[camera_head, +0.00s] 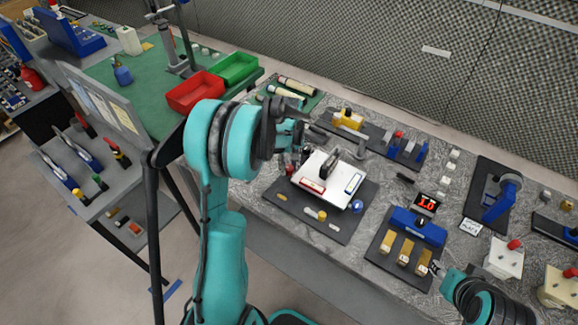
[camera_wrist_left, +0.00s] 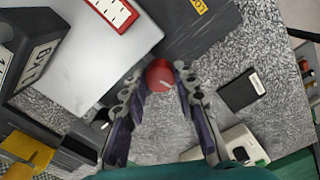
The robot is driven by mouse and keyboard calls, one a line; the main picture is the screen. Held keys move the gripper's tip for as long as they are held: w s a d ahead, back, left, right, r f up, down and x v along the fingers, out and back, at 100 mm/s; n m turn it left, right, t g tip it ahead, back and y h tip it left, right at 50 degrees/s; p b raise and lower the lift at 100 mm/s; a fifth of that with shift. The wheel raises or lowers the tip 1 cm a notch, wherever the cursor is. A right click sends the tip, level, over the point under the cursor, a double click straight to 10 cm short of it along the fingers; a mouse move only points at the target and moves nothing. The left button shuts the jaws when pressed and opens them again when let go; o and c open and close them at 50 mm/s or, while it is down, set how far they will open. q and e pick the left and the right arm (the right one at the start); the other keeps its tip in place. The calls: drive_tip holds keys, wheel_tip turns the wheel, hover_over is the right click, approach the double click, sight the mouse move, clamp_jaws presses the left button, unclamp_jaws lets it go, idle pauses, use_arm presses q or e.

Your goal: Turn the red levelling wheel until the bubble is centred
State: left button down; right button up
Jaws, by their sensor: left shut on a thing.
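The red levelling wheel (camera_wrist_left: 160,78) sits between the fingertips of my left gripper (camera_wrist_left: 161,84) in the left wrist view, shut on its sides; a pale line marks its face. In the head view my left gripper (camera_head: 296,152) is at the left corner of a white levelling plate (camera_head: 330,165) and mostly hides the wheel. A red-framed vial (camera_head: 312,184) and a blue-framed vial (camera_head: 353,183) lie on the plate. The red-framed vial also shows in the left wrist view (camera_wrist_left: 115,12). The bubble is too small to make out. My right gripper (camera_head: 437,268) is at the lower right, its jaws unclear.
A dark base (camera_head: 340,230) lies under the plate, with a blue knob (camera_head: 357,206) at its right. Red (camera_head: 195,92) and green (camera_head: 236,69) trays are behind left.

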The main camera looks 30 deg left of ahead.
sight(289, 167)
use_arm(q)
drive_tip(key=c, duration=1.2)
unclamp_jaws()
drive_tip(key=shift+r, duration=4)
